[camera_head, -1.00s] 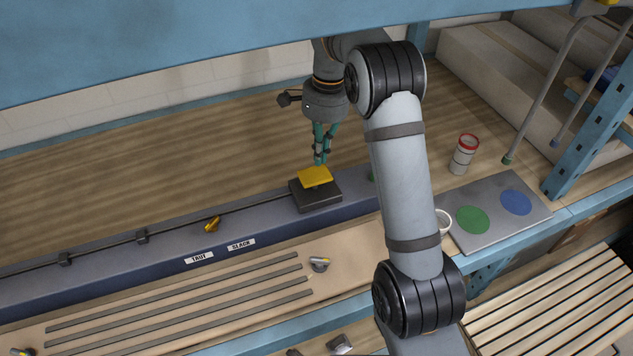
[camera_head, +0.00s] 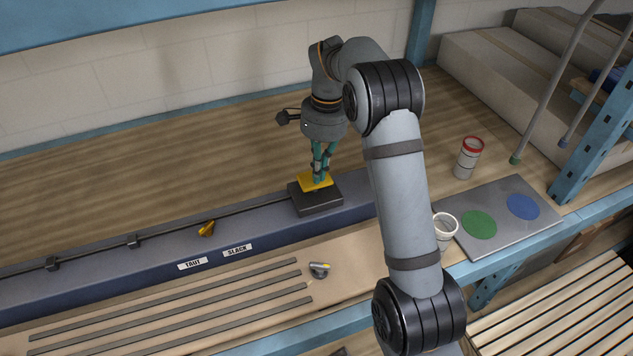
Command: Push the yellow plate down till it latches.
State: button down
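The yellow plate (camera_head: 306,183) sits on top of a dark block (camera_head: 318,203), which stands on the blue-grey rail at the middle of the bench. My gripper (camera_head: 320,181) points straight down over the plate, its teal fingers close together with no object between them. The fingertips appear to touch the plate's top, toward its right half, and hide part of it. Whether the plate is latched cannot be told from this view.
A red-topped can (camera_head: 467,158), a white cup (camera_head: 445,225) and a grey board (camera_head: 490,240) with green and blue discs are at right. The wooden bench behind is clear.

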aim_at(327, 174)
notch_tip(327, 174, down, 3)
jog(key=shift+r+b, duration=0.1)
jog(key=shift+b, duration=0.75)
jog(key=shift+d+r+p, duration=0.1)
jog(key=shift+r+p, duration=0.3)
jog(key=shift+p, duration=0.1)
jog(key=w+d+r+p, duration=0.1)
jog(key=w+d+p, duration=0.1)
jog(key=shift+p, duration=0.35)
jog(key=shift+w+d+f, duration=0.1)
notch_tip(327, 174, up, 12)
jog(key=shift+w+d, duration=0.3)
jog(key=shift+d, duration=0.1)
jog(key=shift+f, duration=0.1)
